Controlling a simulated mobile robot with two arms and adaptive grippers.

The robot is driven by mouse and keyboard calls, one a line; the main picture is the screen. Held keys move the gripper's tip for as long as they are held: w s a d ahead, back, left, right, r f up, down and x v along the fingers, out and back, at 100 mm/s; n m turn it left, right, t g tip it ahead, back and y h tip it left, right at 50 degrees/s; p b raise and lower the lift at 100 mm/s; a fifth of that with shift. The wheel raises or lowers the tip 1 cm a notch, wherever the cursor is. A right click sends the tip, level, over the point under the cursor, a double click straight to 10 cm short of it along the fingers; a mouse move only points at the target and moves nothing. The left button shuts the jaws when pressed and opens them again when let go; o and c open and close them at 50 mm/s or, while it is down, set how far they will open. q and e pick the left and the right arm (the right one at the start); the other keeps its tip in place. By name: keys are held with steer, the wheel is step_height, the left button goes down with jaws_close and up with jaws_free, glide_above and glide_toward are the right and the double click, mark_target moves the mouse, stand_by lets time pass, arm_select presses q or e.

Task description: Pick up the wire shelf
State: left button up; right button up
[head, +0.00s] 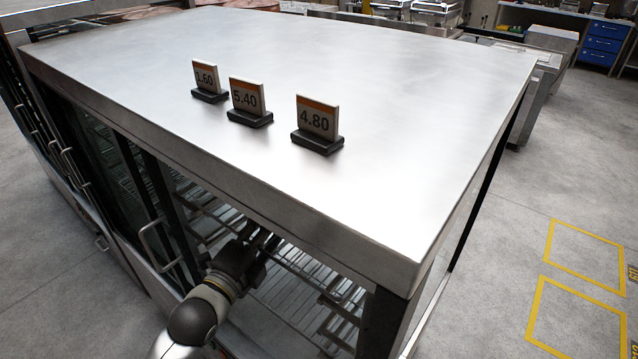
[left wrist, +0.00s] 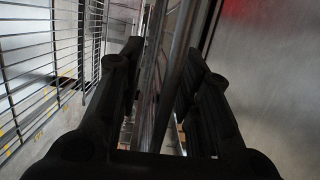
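Wire shelves show inside the steel cabinet in the head view, with one slatted wire shelf (head: 285,296) below my gripper. My left gripper (head: 262,240) reaches through the cabinet's front opening, partly hidden under the top's edge. In the left wrist view my left gripper (left wrist: 165,70) has its two dark fingers apart. Metal rods (left wrist: 176,75) run between the fingers; contact with them is not clear. A wire grid (left wrist: 40,62) stands at the left of that view. Which shelf the rods belong to is not clear. My right gripper is not in view.
The cabinet's steel top (head: 400,130) overhangs the opening and carries three price signs (head: 317,122). A door handle (head: 160,245) is left of my arm. A dark corner post (head: 385,318) is to the right. Free floor (head: 540,190) lies right of the cabinet.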

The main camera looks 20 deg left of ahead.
arm_select(q)
steer(key=shift+w, duration=0.85)
steer(key=shift+s, duration=0.1)
jaws_close()
steer(key=shift+r, duration=0.2)
